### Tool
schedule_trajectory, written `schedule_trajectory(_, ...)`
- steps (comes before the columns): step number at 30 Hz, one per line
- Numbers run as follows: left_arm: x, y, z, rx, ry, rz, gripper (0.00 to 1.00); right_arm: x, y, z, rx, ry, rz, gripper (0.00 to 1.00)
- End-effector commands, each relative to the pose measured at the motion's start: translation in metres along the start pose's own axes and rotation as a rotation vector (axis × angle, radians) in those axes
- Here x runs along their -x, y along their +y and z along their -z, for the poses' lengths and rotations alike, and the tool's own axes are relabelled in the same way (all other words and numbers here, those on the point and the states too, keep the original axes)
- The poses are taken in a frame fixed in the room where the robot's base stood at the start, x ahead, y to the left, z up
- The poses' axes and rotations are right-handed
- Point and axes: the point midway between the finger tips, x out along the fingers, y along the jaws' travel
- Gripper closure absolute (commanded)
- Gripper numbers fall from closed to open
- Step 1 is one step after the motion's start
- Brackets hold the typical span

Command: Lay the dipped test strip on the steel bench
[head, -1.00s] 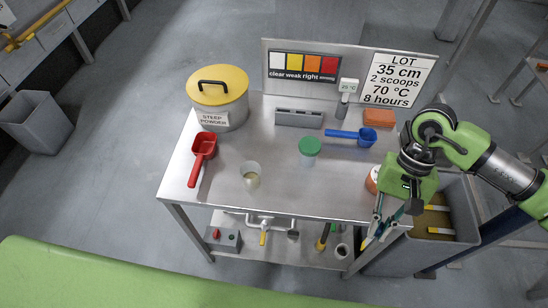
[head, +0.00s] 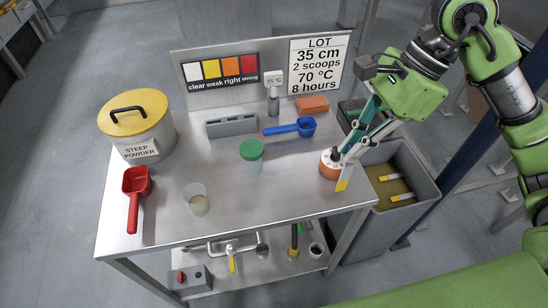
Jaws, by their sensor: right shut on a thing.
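My right gripper (head: 348,158) is shut on a small yellow and white test strip (head: 343,179). The strip hangs from the fingertips at the right front part of the steel bench (head: 300,190). I cannot tell whether the strip touches the bench top or that item. A colour chart (head: 220,70) stands on the back panel, with patches from white through yellow and orange to red. My left gripper is not in view.
The front middle is clear.

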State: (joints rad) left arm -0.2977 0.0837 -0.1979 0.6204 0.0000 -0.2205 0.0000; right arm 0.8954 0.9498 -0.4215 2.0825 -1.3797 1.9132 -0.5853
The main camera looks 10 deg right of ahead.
Motion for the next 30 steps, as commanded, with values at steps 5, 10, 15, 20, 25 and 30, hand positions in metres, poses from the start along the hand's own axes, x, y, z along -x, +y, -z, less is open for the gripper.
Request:
schedule_trajectory(5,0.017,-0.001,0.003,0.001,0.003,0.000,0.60,-0.020,-0.034,-0.014,0.002,-0.004,-0.008,1.00)
schedule_trajectory(10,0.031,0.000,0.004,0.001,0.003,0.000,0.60,-0.045,-0.071,-0.025,0.001,-0.003,-0.007,1.00)
schedule_trajectory(15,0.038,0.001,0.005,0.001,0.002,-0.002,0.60,-0.081,-0.094,-0.022,-0.001,-0.002,-0.007,1.00)
schedule_trajectory(20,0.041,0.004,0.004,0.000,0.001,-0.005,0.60,-0.099,-0.107,-0.020,0.001,0.000,-0.003,1.00)
schedule_trajectory(25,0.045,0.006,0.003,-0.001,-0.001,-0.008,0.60,-0.112,-0.115,-0.020,0.001,0.000,-0.005,1.00)
schedule_trajectory(30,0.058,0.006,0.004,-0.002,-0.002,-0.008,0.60,-0.132,-0.114,-0.012,0.001,0.001,-0.007,1.00)
